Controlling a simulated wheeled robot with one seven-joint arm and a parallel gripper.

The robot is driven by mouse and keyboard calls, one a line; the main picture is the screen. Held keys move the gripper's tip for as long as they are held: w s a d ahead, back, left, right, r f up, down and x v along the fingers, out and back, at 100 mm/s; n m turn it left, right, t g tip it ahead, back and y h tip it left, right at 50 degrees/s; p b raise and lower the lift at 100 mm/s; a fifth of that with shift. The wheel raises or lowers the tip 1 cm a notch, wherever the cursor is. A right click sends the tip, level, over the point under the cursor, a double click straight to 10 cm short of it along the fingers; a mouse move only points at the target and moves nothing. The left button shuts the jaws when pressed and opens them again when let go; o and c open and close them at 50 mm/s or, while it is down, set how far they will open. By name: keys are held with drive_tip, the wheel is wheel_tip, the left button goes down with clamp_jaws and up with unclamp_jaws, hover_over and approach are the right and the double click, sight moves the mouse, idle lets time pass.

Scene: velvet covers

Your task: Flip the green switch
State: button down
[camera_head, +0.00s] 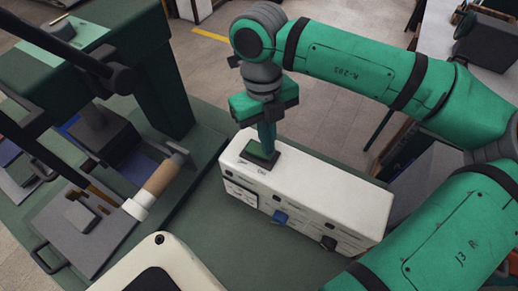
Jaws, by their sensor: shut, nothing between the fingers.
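A white control box (325,195) lies on the green table. A green rocker switch (257,151) in a dark frame sits on its top, near the left end. My gripper (268,152) points straight down over this switch, with its fingers closed and empty. The fingertips are at the switch's right part and cover some of it. They look to be touching or very close to it; I cannot tell which. Which way the switch is tilted is hard to make out.
A blue knob (280,217) and a black knob (328,243) are on the box's front face. A white rounded object (165,265) is in front. Bare tabletop (225,235) lies between.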

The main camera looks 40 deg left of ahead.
drive_tip(key=shift+w+f, duration=0.15)
drive_tip(key=shift+f, duration=0.15)
drive_tip(key=shift+f, duration=0.3)
idle(0.3)
drive_tip(key=shift+r, duration=3.55)
drive_tip(key=shift+d, duration=0.1)
